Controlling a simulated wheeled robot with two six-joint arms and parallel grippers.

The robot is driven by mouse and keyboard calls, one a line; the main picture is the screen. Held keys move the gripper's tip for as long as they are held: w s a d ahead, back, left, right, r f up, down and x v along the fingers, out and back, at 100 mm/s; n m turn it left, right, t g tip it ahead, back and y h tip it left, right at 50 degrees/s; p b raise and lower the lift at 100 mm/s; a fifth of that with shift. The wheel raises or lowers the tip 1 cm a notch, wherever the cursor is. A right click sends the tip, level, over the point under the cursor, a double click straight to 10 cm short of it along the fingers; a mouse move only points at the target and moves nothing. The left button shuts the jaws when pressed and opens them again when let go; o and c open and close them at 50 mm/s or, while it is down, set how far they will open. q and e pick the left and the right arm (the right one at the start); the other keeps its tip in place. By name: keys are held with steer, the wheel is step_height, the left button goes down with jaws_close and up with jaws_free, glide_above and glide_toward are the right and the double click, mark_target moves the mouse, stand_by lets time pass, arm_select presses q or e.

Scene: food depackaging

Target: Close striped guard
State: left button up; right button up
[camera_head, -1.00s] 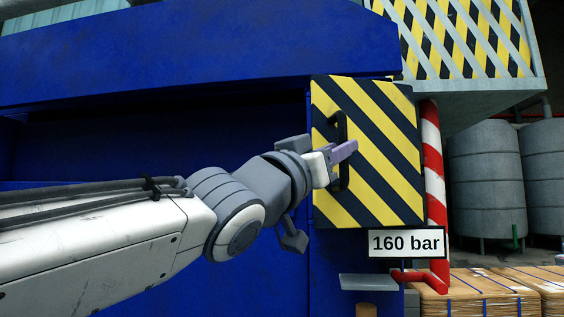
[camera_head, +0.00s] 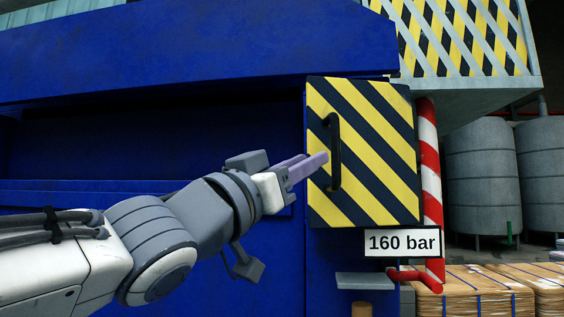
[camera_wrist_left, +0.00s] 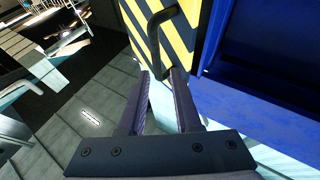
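The striped guard (camera_head: 372,165) is a yellow and black panel at the right end of the blue machine, with a dark upright handle (camera_head: 336,135) on its left side. It looks flat and upright; I cannot tell whether it is fully closed. My left gripper (camera_head: 318,159) is just left of the handle, with its purple fingers pointing at it. My right gripper is not in view.
The blue machine (camera_head: 180,65) fills the left and middle. A "160 bar" sign (camera_head: 403,243) hangs below the guard, above a small grey ledge (camera_head: 364,280). A red and white pole (camera_head: 430,170) stands right of the guard. Strapped boxes (camera_head: 475,295) and grey tanks (camera_head: 482,180) are farther right.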

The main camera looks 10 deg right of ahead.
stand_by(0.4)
arm_select(q)
steer(key=s+d+r+b, duration=0.3)
steer(key=s+d+r, duration=0.5)
steer(key=r, duration=0.3)
steer(key=shift+d, duration=0.3)
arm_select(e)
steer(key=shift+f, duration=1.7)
arm_select(q)
steer(key=shift+c, duration=0.4)
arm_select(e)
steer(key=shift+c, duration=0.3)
